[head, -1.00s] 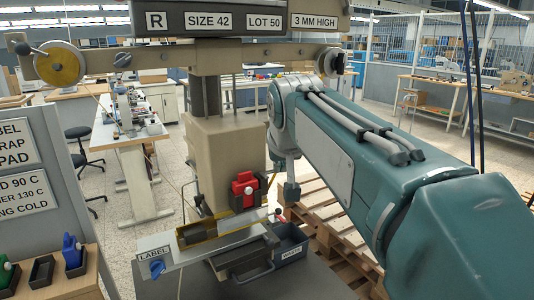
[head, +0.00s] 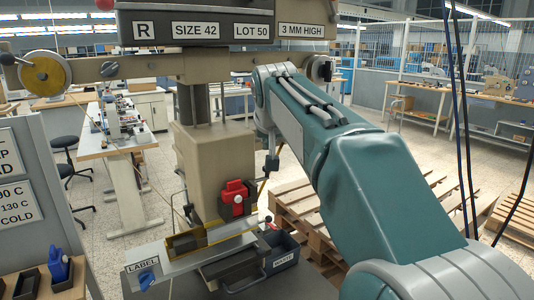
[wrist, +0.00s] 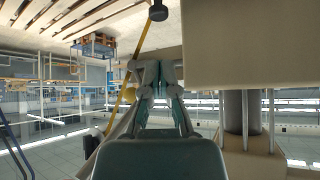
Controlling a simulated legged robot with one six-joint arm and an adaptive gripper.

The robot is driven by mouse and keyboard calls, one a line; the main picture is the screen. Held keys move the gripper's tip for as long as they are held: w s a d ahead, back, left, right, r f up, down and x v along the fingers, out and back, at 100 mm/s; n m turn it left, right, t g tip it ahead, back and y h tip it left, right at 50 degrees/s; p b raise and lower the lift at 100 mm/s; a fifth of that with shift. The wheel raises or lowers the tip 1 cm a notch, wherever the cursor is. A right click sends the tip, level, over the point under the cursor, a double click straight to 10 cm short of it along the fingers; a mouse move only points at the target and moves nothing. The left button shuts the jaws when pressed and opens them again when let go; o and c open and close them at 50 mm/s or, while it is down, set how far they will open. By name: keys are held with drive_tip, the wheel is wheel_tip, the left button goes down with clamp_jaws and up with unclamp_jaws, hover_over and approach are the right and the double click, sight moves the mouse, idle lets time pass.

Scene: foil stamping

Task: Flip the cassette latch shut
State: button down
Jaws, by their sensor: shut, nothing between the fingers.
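The press head (head: 220,25), with its R, SIZE 42, LOT 50 and 3 MM HIGH plates, stands above a beige column. A red and black part (head: 235,197) sits low on the column's front, and a small red-tipped lever (head: 268,221) is at its right. I cannot tell which part is the cassette latch, or its position. In the wrist view my gripper (wrist: 157,66) is shut and empty, beside the beige column (wrist: 250,45). A dark knob (wrist: 158,10) lies beyond the fingertips.
A yellow-edged bed (head: 213,236) lies before the column, with a blue knob (head: 147,279) beside the LABEL plate. A dark waste bin (head: 284,255) stands to its right. Wooden pallets (head: 300,200) lie behind my arm. A grey sign panel (head: 60,200) stands at left.

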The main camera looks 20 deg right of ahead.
drive_tip(key=x, duration=0.9)
drive_tip(key=shift+w, duration=0.1)
